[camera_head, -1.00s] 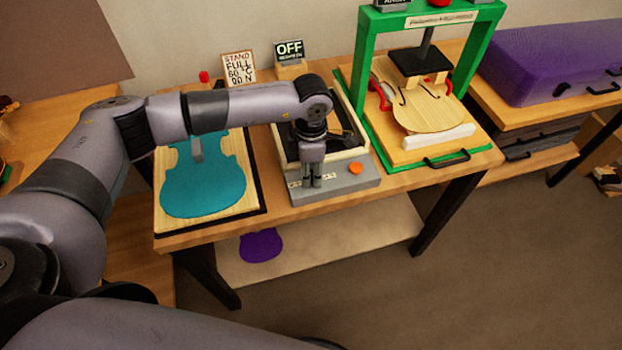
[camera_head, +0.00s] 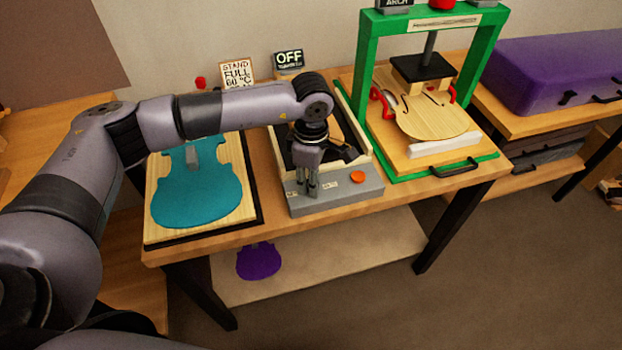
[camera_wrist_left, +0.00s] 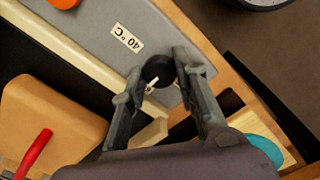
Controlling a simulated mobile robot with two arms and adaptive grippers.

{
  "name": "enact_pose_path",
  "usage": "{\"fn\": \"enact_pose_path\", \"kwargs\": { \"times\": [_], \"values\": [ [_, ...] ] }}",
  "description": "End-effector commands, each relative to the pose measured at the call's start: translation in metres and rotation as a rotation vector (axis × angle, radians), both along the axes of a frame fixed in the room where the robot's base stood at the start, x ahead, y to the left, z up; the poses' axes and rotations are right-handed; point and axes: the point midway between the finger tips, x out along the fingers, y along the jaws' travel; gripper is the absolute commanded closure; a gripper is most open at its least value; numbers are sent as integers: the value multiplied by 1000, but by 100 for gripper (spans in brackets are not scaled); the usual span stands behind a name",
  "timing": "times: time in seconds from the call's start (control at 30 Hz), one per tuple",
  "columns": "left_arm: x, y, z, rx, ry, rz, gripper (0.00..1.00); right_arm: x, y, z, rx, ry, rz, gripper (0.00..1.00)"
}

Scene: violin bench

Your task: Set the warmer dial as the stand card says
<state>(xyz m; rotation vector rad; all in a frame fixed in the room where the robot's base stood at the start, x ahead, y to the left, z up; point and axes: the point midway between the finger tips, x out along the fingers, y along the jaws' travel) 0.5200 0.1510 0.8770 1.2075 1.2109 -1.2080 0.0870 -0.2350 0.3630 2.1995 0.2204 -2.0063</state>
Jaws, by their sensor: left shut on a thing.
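The stand card (camera_head: 237,75) at the back of the bench reads "STAND FULL 60 °C"; its bottom line is hidden in the current head view. The warmer (camera_head: 345,198) has a grey front panel with an orange button (camera_head: 357,177). My left gripper (camera_head: 309,192) points down at this panel, left of the button. In the left wrist view its fingers (camera_wrist_left: 165,78) are shut on the black dial (camera_wrist_left: 158,70), which has a white pointer mark towards the lower left. A "40 °C" label (camera_wrist_left: 126,39) lies beside the dial. My right gripper is not in view.
An "OFF" sign (camera_head: 288,60) stands behind the warmer. A teal violin-shaped piece on a wooden board (camera_head: 168,232) lies left of the warmer. A green press frame (camera_head: 366,60) with a violin plate (camera_head: 430,122) stands close on the right. A purple case (camera_head: 550,60) is further right.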

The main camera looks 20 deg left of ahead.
Motion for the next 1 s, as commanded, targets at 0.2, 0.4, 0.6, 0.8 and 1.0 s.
{"fn": "enact_pose_path", "kwargs": {
  "times": [0.2,0.4,0.6,0.8,1.0],
  "values": [
    [1,-1,1,-3,-3,1,69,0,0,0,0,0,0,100],
    [1,0,1,-2,-2,1,56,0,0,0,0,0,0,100],
    [0,0,0,-1,-1,1,52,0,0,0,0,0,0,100],
    [1,0,3,-1,-2,2,52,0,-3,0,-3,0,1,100],
    [1,0,32,-2,-5,2,52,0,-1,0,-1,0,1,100]
  ]
}}
